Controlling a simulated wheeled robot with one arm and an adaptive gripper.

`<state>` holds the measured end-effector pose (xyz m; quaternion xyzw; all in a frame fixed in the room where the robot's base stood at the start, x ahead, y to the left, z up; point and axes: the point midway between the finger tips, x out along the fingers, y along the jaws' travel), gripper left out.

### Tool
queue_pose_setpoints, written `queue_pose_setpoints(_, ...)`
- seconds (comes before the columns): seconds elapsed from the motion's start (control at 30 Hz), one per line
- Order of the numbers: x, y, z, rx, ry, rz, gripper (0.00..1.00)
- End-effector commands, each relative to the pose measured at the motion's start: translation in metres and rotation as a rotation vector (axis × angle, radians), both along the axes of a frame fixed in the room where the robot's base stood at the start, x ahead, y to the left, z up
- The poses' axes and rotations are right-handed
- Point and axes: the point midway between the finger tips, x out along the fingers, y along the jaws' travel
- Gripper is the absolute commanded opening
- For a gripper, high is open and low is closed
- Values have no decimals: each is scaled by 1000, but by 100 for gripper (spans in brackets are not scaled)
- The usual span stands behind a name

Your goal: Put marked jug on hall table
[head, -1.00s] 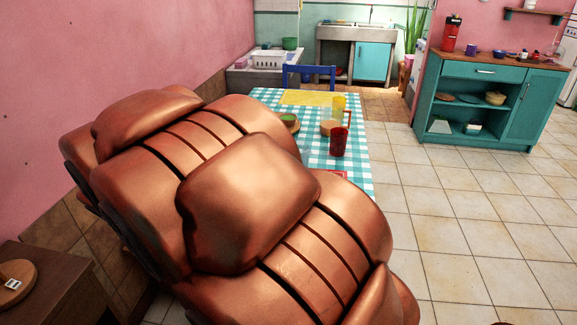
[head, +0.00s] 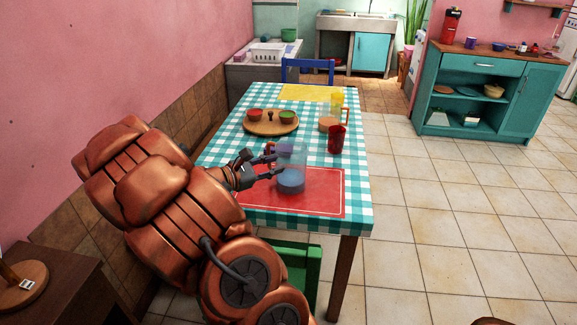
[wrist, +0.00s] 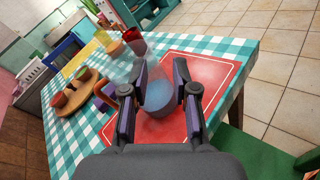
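A clear glass jug (head: 291,182) with blue at its bottom stands on the red placemat (head: 328,200) on the checked table. It also shows in the wrist view (wrist: 159,97), with what looks like an orange handle at its left. No mark on it can be made out. My gripper (head: 281,162) reaches in from the left at the jug. In the wrist view its two fingers (wrist: 161,65) stand apart with the jug between them; a firm hold is not visible. A small dark wooden table (head: 60,290), perhaps the hall table, stands at the lower left.
The checked table (head: 225,150) also holds a red cup (head: 337,139), a yellow jug (head: 337,104) and a round wooden tray (head: 262,128) with bowls. A green chair (head: 300,270) stands at its near side. A round wooden base (head: 22,290) with a white label sits on the dark table.

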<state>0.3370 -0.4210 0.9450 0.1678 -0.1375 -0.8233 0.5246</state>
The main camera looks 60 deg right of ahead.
Motion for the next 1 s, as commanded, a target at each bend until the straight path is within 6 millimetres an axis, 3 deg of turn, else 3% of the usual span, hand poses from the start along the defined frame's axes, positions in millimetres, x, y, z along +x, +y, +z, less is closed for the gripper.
queue_pose_setpoints(0.23, 51, -45, -19, -34, 214, 171, 28)
queue_pose_setpoints(0.5, 98, -71, -55, -37, 386, 336, 28)
queue_pose_setpoints(0.7, 112, -77, -69, -34, 435, 388, 28)
queue_pose_setpoints(1.0, 113, -101, -70, -36, 439, 393, 28)
